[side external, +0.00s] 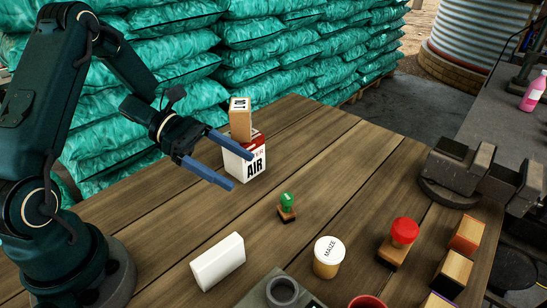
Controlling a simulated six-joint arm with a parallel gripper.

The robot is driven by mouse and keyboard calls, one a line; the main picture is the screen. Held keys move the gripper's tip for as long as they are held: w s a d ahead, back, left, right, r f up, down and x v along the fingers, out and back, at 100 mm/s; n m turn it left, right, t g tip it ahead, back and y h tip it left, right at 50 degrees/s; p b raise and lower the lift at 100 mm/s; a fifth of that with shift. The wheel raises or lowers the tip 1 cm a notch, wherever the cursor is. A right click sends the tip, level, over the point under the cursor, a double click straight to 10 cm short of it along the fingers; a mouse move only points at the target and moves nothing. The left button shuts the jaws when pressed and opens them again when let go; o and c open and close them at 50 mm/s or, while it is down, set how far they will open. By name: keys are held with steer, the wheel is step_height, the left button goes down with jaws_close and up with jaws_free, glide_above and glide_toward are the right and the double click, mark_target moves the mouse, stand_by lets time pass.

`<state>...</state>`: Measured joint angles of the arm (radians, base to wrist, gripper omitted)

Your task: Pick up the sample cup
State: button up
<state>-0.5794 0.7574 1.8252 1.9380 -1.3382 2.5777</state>
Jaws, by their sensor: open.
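My gripper (240,171) has its two blue fingers spread open with nothing between them, above the left half of the table and in front of the white box in this view. A round grey cup (283,291) sits on a grey block-like device at the bottom edge; it looks like the sample cup. The lower part of the device is cut off by the frame. A red round cup (368,302) shows only its top at the bottom edge. My gripper is well above and behind the grey cup, apart from it.
A jar labelled MAIZE (328,258), a white block (218,262), a green-handled stamp (287,206) and a red-knobbed stamp (400,240) stand around the cups. A white box marked AIR (245,162) is further back.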

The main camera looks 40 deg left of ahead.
step_height(320, 180, up, 13)
steer(key=m+y, duration=0.1)
steer(key=m, duration=3.5)
glide_above(335, 249)
steer(key=f, duration=1.6)
steer(key=shift+s+a+f, duration=0.15)
steer(key=shift+a+f, duration=0.15)
steer(key=shift+a, duration=0.05)
step_height(335, 249, down, 2)
steer(key=shift+f, duration=0.1)
steer(key=shift+x, duration=1.1)
steer(key=shift+d+f, duration=0.15)
steer(key=shift+d, duration=0.2)
